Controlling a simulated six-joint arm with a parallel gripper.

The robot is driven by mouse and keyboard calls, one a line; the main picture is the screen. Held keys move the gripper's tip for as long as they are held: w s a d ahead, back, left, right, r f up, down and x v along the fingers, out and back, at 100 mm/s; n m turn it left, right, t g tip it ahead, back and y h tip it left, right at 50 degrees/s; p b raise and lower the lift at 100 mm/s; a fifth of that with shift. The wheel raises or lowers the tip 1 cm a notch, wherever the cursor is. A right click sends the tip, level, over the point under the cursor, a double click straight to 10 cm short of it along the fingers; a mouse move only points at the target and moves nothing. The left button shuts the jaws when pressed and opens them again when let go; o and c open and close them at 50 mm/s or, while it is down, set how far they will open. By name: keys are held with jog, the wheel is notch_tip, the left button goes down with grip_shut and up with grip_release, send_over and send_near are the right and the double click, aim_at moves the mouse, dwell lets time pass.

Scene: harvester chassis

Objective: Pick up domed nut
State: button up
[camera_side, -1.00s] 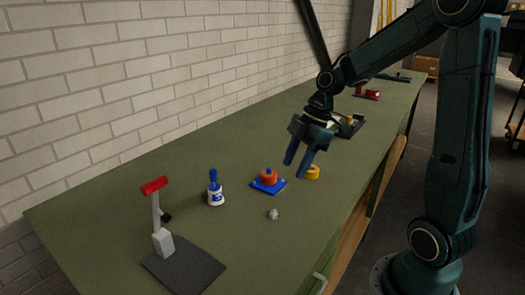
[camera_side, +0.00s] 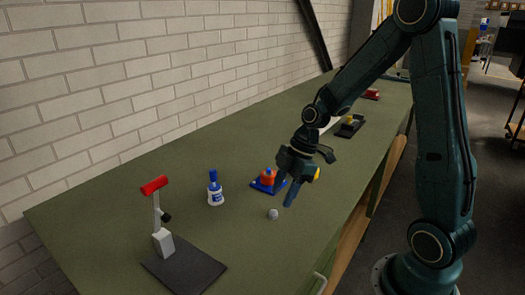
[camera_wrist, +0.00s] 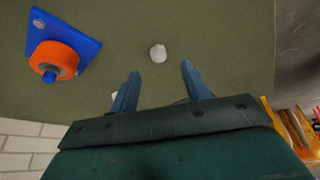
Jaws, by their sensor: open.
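The domed nut (camera_side: 273,214) is a small pale grey piece lying on the green bench top. In the wrist view the domed nut (camera_wrist: 158,53) lies ahead of the fingertips, roughly midway between their lines. My gripper (camera_side: 287,197) is open and empty, just above and to the right of the nut in the side view, pointing down. In the wrist view my gripper (camera_wrist: 160,69) shows two blue fingers apart, with nothing between the tips.
An orange part on a blue base (camera_side: 266,178) stands close behind my gripper. A white bottle with a blue top (camera_side: 215,192) and a red-topped stand (camera_side: 163,238) are to the left. A black tray (camera_side: 349,126) lies farther back. Bench around the nut is clear.

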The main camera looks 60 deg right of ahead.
aim_at(271, 218)
jog(key=shift+x, duration=2.55)
grip_shut()
